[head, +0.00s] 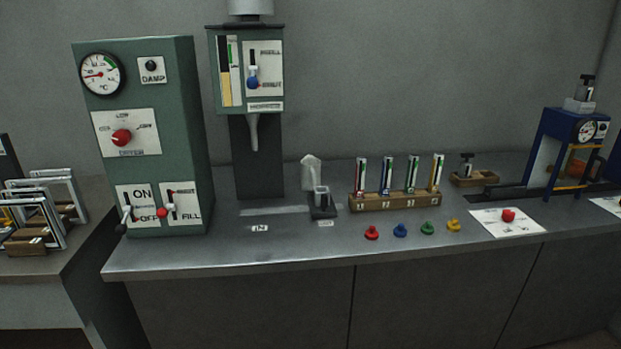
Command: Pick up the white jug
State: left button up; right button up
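No object in the head view is clearly a white jug. A pale, upright, narrow object (311,170) stands on the counter near the middle and could be it, but it is too small to be sure. In front of it a small grey-white cup-like piece (321,196) sits on a black holder (322,211). Neither of my grippers is in view.
A green control box (178,120) and a green dispenser (221,70) with a downward spout stand to the left. A wooden rack (395,201) of tubes, coloured knobs and a blue frame (548,139) stand right. The counter's front strip (300,257) is clear.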

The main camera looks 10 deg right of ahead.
aim_at(312, 178)
jog(key=i+l, duration=0.3)
jog(key=l, duration=0.15)
jog(key=i+l, duration=0.3)
jog(key=l, duration=0.15)
jog(key=i+l, duration=0.25)
jog(key=l, duration=0.2)
